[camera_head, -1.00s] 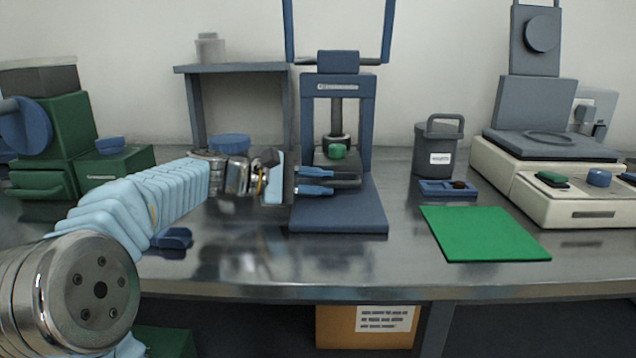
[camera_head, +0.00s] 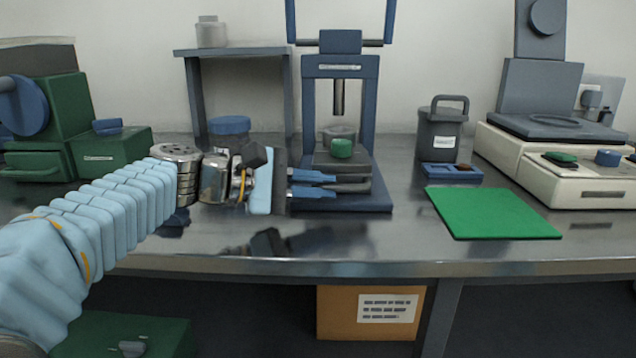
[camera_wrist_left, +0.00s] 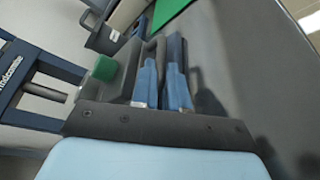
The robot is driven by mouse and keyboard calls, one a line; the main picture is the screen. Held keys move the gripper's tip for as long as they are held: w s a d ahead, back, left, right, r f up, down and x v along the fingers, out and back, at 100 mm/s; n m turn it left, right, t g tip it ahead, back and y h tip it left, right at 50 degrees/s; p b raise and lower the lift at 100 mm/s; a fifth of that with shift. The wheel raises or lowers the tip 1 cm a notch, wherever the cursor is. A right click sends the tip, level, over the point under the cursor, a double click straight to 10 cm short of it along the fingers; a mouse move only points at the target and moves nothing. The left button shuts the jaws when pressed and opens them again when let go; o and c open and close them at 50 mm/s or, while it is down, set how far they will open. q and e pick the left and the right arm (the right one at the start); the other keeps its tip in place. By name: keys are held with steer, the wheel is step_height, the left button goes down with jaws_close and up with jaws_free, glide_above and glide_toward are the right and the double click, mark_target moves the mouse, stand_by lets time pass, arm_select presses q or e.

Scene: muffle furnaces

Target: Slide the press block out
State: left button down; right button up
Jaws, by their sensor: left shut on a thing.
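The press block (camera_head: 345,163) is dark grey with a green knob (camera_head: 341,148) on top. It sits low in the front of the frame, forward of the rod, and also shows in the left wrist view (camera_wrist_left: 123,75). My left gripper (camera_head: 330,184) reaches in from the left. Its blue fingers are shut on the block's grey front handle (camera_head: 352,187), which also shows between the fingertips in the wrist view (camera_wrist_left: 160,48). My right gripper is not in view.
A green mat (camera_head: 490,212) lies to the right on the steel bench. Behind it are a small blue tray (camera_head: 440,172) and a grey lidded pot (camera_head: 438,135). A grey stand (camera_head: 195,100) and a blue-lidded jar (camera_head: 229,126) are behind my left arm. The bench front is clear.

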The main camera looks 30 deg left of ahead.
arm_select(q)
steer(key=shift+s+d, duration=0.35)
steer(key=shift+d, duration=0.1)
steer(key=shift+f, duration=0.1)
steer(key=c, duration=1.4)
jaws_free()
steer(key=shift+s, duration=0.15)
steer(key=shift+s+a+r, duration=0.15)
steer(key=shift+a+r, duration=0.05)
steer(key=p+v, duration=0.1)
steer(key=v, duration=1.2)
steer(key=shift+a, duration=0.1)
